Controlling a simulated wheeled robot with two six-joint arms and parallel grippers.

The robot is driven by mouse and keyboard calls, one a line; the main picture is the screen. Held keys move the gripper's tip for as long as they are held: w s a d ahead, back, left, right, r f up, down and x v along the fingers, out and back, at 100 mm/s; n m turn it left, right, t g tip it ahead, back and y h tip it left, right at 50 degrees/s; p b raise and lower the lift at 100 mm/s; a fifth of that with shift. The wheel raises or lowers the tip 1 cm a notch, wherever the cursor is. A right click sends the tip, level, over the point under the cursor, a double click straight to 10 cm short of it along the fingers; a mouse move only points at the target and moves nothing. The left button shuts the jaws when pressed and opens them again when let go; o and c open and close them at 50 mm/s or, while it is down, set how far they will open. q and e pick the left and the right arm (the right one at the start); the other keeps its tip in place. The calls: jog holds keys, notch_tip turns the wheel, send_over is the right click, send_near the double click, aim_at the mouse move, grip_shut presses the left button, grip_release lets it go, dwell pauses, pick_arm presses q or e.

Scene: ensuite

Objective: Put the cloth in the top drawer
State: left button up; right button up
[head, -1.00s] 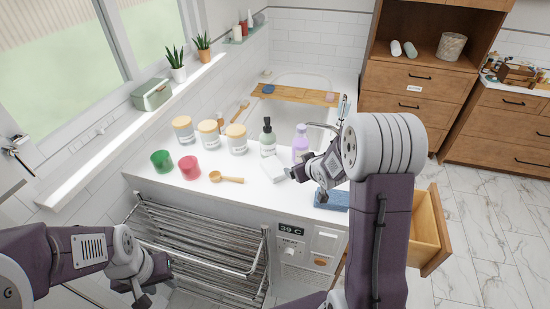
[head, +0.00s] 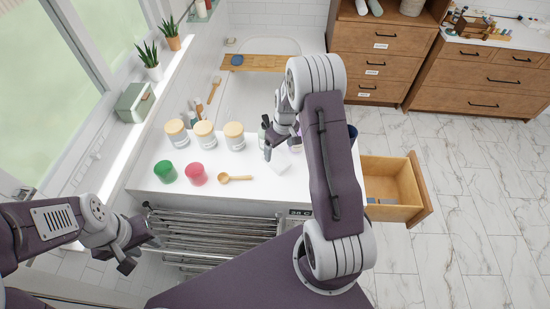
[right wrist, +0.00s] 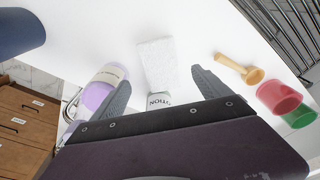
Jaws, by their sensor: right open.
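A small white, rough-textured block that looks like a folded cloth (head: 281,168) lies on the white counter. In the right wrist view this cloth (right wrist: 157,62) lies ahead of and between the fingers, apart from them. My right gripper (head: 268,148) is open and empty over the counter, just behind the cloth; its two fingers (right wrist: 160,88) show spread apart. An open wooden drawer (head: 420,185) juts out to the right of the counter, with something blue (head: 380,201) low inside. My left gripper (head: 138,255) is open and empty at the lower left, by the chrome rack.
Near my right gripper stand a lavender bottle (right wrist: 98,95) and a bottle marked "TION" (right wrist: 158,98). Green (head: 165,171) and red (head: 196,174) cups, a wooden spoon (head: 235,178) and lidded jars (head: 205,133) stand left. A dark blue object (right wrist: 20,32) is near the counter's right.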

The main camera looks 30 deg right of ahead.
aim_at(276, 159)
jog(key=shift+s+f, duration=0.15)
jog(key=shift+f, duration=0.3)
jog(key=f, duration=0.1)
jog(key=w+f+p, duration=0.1)
jog(key=f, duration=0.1)
jog(key=f+p, duration=0.1)
jog(key=shift+w+a+f, duration=0.3)
jog(key=shift+f, duration=0.1)
jog(key=shift+s+d+f, duration=0.1)
jog(key=shift+s+f, duration=0.05)
jog(key=shift+f, duration=0.1)
jog(key=c, duration=1.6)
jog(key=shift+r+b, duration=0.15)
jog(key=shift+b, duration=0.3)
notch_tip(276, 159, up, 6)
jog(key=shift+r+b, duration=0.1)
jog(key=shift+b, duration=0.9)
jog(key=s+a+b, duration=0.2)
jog(key=s+a, duration=0.3)
jog(key=s, duration=0.3)
jog(key=s+a+b, duration=0.3)
jog(key=s+a, duration=0.2)
jog(key=s, duration=0.4)
jog(key=shift+a+r, duration=0.2)
jog(key=shift+a, duration=0.05)
